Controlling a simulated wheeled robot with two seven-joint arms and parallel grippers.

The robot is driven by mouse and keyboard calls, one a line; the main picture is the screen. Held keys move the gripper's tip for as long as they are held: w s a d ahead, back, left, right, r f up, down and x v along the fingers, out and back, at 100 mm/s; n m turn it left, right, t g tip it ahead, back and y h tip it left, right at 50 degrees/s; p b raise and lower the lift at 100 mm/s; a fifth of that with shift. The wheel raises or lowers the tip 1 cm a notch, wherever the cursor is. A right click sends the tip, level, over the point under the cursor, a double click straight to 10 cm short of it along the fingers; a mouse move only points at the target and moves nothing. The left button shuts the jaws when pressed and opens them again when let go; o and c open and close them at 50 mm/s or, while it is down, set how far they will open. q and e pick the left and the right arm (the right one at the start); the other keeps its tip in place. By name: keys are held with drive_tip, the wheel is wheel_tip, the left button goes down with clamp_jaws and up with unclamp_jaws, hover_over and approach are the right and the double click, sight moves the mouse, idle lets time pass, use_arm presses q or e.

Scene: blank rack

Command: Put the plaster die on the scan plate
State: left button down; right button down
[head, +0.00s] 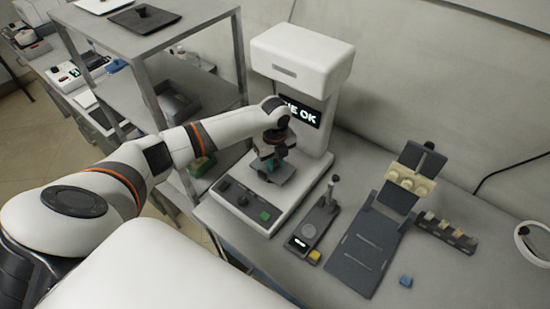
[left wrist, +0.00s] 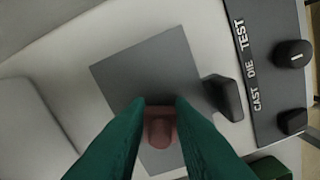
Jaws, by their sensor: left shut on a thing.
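My left gripper (head: 272,158) is over the base of the white scanner (head: 303,62). In the left wrist view its green fingers (left wrist: 161,112) are shut on a small reddish-brown piece, which I take for the plaster die (left wrist: 160,130). The scan plate, a dark grey square, lies beneath it in the left wrist view (left wrist: 150,72) and partly shows in the head view (head: 284,177). The die is over the plate; I cannot tell whether it touches. The fingers hide part of the plate. My right gripper is not in view.
A dark lug (left wrist: 225,97) stands at the plate's edge near a panel with a knob (left wrist: 293,54). A small grey device (head: 314,228), a dark stand with a tan model (head: 410,181) and a block rack (head: 446,233) stand to the right. A metal shelf (head: 150,42) is at left.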

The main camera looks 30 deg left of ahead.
sight(275, 165)
use_arm(q)
drive_tip(key=shift+s+f, duration=0.1)
drive_tip(key=c, duration=1.3)
unclamp_jaws()
drive_tip(key=shift+o, duration=0.2)
wheel_tip(275, 165, up, 12)
drive_tip(key=b, duration=0.2)
